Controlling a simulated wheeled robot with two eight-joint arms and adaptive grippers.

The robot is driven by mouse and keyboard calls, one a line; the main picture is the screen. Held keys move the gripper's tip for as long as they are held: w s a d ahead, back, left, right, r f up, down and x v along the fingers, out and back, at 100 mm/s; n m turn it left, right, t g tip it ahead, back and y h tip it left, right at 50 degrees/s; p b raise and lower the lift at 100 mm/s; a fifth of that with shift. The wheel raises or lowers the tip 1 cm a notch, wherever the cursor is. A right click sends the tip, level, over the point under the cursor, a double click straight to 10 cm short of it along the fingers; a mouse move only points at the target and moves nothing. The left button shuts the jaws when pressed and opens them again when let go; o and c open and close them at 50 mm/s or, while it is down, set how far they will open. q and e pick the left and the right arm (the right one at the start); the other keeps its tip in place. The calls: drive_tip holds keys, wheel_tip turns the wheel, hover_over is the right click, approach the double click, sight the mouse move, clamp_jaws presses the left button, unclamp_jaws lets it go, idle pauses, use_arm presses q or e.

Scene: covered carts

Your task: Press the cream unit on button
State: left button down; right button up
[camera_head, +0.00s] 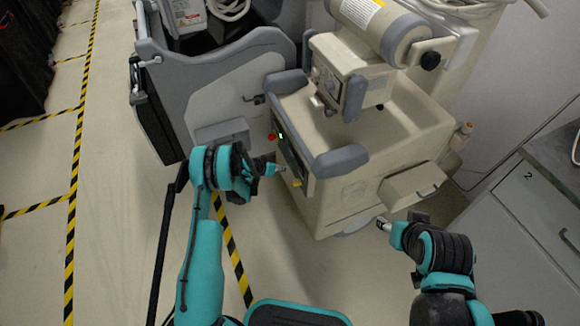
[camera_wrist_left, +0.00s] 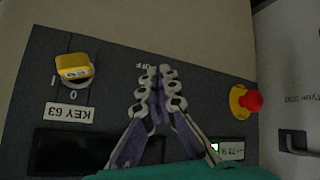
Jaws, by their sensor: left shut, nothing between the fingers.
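The cream unit (camera_head: 400,150) is a wheeled cart with a dark control panel (camera_head: 289,153) on its left-facing side. My left gripper (camera_head: 281,169) is at that panel. In the left wrist view, the left gripper (camera_wrist_left: 160,74) is shut and empty, with its fingertips over the middle of the panel (camera_wrist_left: 110,75). Small lettering shows beside the tips; what lies behind them is hidden. A yellow key switch (camera_wrist_left: 74,68) is to the left, above a "KEY 63" label. A red button (camera_wrist_left: 251,101) on a yellow base is to the right. A small green light (camera_wrist_left: 214,147) glows below. I cannot tell whether the fingertips touch the panel. My right gripper (camera_head: 384,224) is near the cart's front.
A grey machine (camera_head: 215,85) stands left of the cream unit. An open cream drawer (camera_head: 412,186) juts out above my right gripper. A grey cabinet (camera_head: 530,190) is at the right.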

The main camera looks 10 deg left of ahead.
use_arm(q)
drive_tip(key=shift+s+a, duration=0.15)
drive_tip(key=shift+a, duration=0.05)
drive_tip(key=s+a, duration=0.1)
drive_tip(key=a, duration=0.1)
drive_tip(key=s+a, duration=0.1)
drive_tip(key=a, duration=0.1)
drive_tip(key=shift+s, duration=0.35)
idle(0.9)
drive_tip(key=s+d+r+n+y, duration=0.15)
drive_tip(key=s+r, duration=0.25)
drive_tip(key=r, duration=1)
drive_tip(key=s+d+r+y, duration=0.15)
drive_tip(key=s+r, duration=0.25)
drive_tip(key=r, duration=1.1)
drive_tip(key=s+d+r+n+y, duration=0.1)
drive_tip(key=s+d+r, duration=0.1)
drive_tip(key=s+r, duration=0.8)
drive_tip(key=s+f+n+y, duration=0.1)
drive_tip(key=s+f, duration=0.1)
drive_tip(key=s, duration=1.5)
drive_tip(key=shift+s+a+y, duration=0.25)
drive_tip(key=shift+y, duration=0.15)
